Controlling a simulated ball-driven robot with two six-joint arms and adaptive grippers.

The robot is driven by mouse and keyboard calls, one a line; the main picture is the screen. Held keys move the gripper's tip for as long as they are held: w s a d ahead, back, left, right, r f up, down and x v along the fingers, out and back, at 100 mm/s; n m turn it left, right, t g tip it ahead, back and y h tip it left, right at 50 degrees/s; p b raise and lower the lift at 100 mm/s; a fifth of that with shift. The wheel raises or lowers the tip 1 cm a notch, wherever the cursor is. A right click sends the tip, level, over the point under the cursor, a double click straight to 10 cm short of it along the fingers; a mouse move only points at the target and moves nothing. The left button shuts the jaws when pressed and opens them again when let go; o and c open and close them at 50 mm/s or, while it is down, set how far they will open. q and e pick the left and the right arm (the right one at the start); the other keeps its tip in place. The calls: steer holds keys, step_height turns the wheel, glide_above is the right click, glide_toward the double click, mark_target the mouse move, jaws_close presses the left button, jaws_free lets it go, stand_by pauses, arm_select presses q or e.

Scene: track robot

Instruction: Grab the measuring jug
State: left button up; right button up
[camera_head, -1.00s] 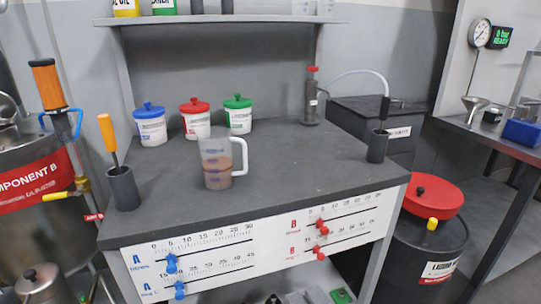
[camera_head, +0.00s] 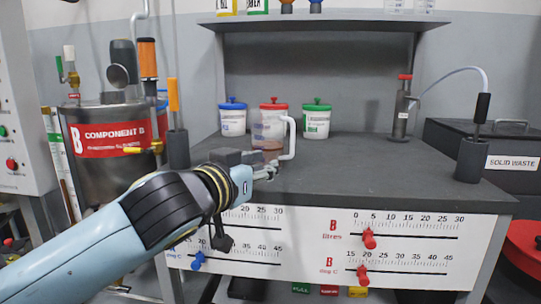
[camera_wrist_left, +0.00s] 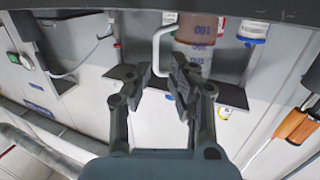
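The measuring jug (camera_head: 266,131) is clear, with a white handle on its right and brownish liquid low inside. It stands upright on the dark bench top (camera_head: 370,167), in front of the red-lidded tub. My left gripper (camera_head: 265,172) reaches in from the left, just in front of the jug's base. In the left wrist view the picture is upside down, and the jug (camera_wrist_left: 200,45) shows beyond the fingers. The left gripper (camera_wrist_left: 164,68) has its fingers apart, with the white handle appearing between their tips. I cannot tell whether they touch. My right gripper is out of view.
Blue-lidded (camera_head: 233,120), red-lidded (camera_head: 273,105) and green-lidded (camera_head: 316,122) tubs stand behind and beside the jug. The bench's middle right is clear.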

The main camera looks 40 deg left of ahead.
mark_target(292, 141)
arm_select(q)
steer(key=shift+t+h, duration=0.4)
steer(key=shift+t, duration=0.2)
steer(key=w, duration=0.2)
steer(key=w+r, duration=0.1)
steer(key=w, duration=0.1)
steer(key=w+r, duration=0.1)
steer(key=w, duration=0.1)
steer(key=shift+a+r, duration=0.1)
steer(key=shift+a, duration=0.15)
steer(key=w, duration=0.2)
steer(key=w+a+b, duration=0.1)
steer(key=w, duration=0.2)
steer(key=shift+w+a+f, duration=0.1)
steer(key=shift+f, duration=0.1)
steer(key=shift+w, duration=0.15)
jaws_close()
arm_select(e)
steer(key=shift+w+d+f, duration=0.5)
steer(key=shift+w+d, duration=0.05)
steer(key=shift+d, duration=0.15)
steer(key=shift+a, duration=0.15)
